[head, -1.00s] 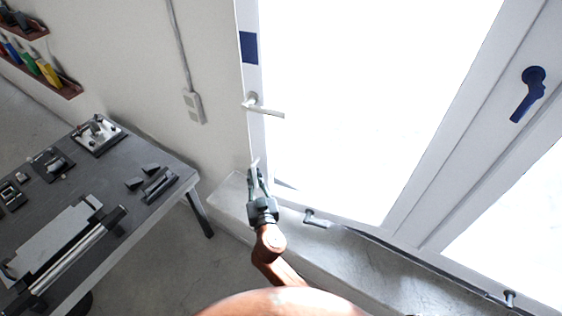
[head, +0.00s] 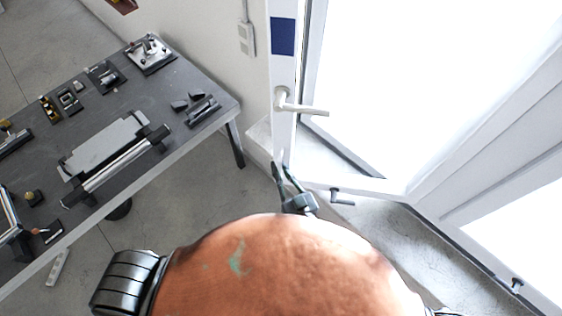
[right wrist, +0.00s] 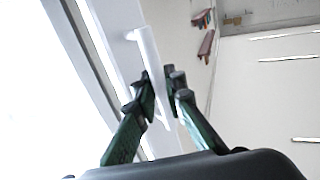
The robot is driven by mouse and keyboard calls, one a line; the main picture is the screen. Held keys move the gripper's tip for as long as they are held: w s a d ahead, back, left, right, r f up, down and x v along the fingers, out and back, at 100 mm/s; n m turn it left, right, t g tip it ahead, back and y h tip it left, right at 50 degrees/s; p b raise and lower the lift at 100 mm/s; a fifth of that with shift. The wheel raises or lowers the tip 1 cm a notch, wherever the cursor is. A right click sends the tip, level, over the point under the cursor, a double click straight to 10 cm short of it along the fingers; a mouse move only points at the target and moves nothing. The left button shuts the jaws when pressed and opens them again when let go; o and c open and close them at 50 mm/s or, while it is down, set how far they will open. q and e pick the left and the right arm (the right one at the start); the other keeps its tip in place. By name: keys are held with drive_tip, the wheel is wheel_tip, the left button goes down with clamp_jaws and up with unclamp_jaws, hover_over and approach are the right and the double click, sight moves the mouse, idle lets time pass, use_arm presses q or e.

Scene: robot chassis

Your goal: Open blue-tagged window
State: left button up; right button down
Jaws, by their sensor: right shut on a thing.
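The blue tag (head: 283,36) is on the white upright of the window sash (head: 284,75). The window's lever handle (head: 303,108) sits below the tag and points right. The sash stands swung inward, with a wedge of sill showing behind its lower edge. My right gripper (head: 281,162) is low beside the upright, below the lever. In the right wrist view, my right gripper (right wrist: 163,97) is shut on a slim white handle-like bar (right wrist: 149,52) with a short neck. I cannot tell whether this is the same lever. My left gripper is out of view.
A wall socket (head: 246,38) is left of the sash. A small sill-level handle (head: 341,196) lies right of my right gripper.

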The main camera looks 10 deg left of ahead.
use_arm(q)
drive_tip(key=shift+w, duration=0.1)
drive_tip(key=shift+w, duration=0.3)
use_arm(e)
drive_tip(key=c, duration=2)
unclamp_jaws()
drive_tip(key=shift+w, duration=0.1)
drive_tip(key=shift+s+d, duration=0.15)
drive_tip(key=shift+s, duration=0.05)
drive_tip(key=shift+v, duration=3.5)
